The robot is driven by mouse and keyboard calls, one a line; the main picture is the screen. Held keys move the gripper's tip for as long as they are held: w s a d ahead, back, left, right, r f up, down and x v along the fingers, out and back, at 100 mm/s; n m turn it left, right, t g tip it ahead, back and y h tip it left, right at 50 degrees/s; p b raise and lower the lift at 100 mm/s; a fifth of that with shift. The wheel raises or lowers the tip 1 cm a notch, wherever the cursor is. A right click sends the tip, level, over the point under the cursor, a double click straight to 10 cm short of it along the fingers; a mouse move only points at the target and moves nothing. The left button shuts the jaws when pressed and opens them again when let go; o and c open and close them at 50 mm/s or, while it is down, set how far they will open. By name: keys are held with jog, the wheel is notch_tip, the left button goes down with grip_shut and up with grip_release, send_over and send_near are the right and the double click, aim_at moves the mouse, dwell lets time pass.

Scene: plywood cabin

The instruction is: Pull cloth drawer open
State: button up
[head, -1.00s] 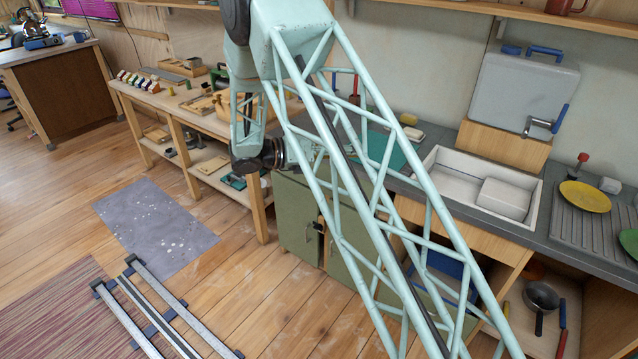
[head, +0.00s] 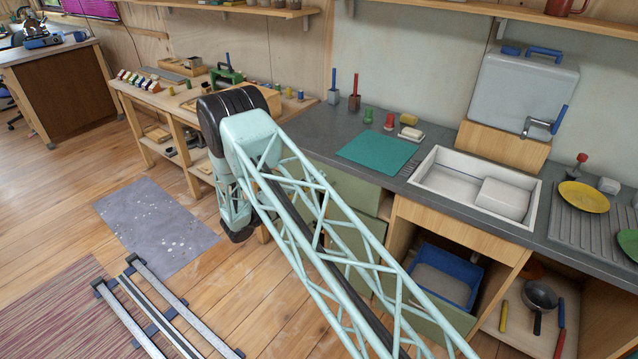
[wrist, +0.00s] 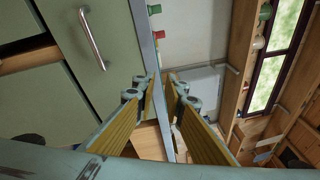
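The green drawer front (head: 345,188) is under the grey worktop, partly hidden by my arm in the head view. In the wrist view a green front (wrist: 70,75) with a silver bar handle (wrist: 92,40) fills the upper left. I cannot tell for certain that it is the cloth drawer; no cloth shows. My gripper (wrist: 160,85) is open and empty, its yellow-padded fingers apart. It is to the right of and below the handle in the wrist view, not touching it, in line with the worktop edge. In the head view my gripper is hidden behind my arm.
The grey worktop (head: 312,128) carries a teal mat (head: 377,150), cups and a white sink (head: 436,178). A blue bin (head: 447,274) is in the compartment under the sink. A workbench (head: 178,121) stands at the left.

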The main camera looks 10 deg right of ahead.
jog(key=w+a+f+n+t+y, duration=0.1)
jog(key=a+f+n+t, duration=0.3)
jog(key=f, duration=0.8)
jog(key=a+n, duration=0.2)
jog(key=a, duration=0.1)
jog(key=shift+w+a+f+n+t+y, duration=0.2)
jog(key=shift+w+f+n+t+y, duration=0.1)
jog(key=shift+f+y, duration=0.1)
jog(key=shift+d, duration=0.1)
jog(key=shift+b+x, duration=0.6)
jog(key=shift+x, duration=6.15)
jog(key=shift+c, duration=0.3)
grip_shut()
